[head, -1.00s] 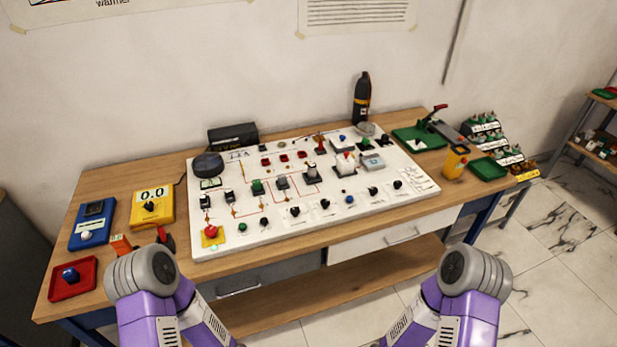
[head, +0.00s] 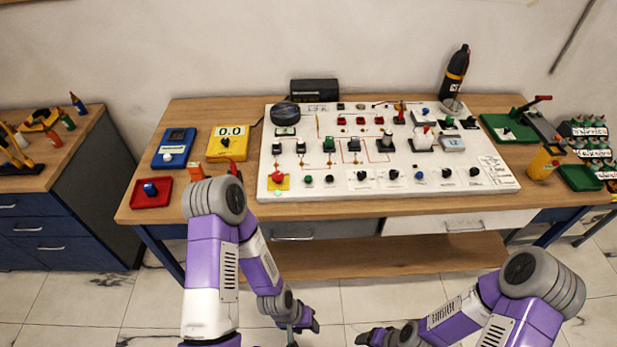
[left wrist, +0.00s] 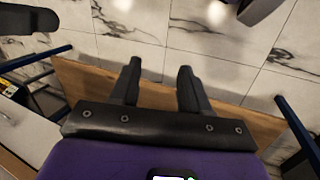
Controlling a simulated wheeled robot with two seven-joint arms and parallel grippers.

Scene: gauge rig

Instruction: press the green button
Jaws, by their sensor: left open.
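The white panel (head: 400,203) lies on the wooden bench. A small round green button (head: 308,180) is on its front row, right of a red mushroom button (head: 278,178) on a yellow plate. My left gripper (head: 309,325) hangs below and in front of the bench, well apart from the panel. In the left wrist view its two fingers (left wrist: 160,68) are spread with nothing between them. My right gripper (head: 364,338) is low at the bottom edge; its jaws are too small and dark to tell.
A yellow meter (head: 228,142), a blue box (head: 174,148) and a red tray (head: 150,192) sit left of the panel. The bench's front edge and drawers stand between my grippers and the panel.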

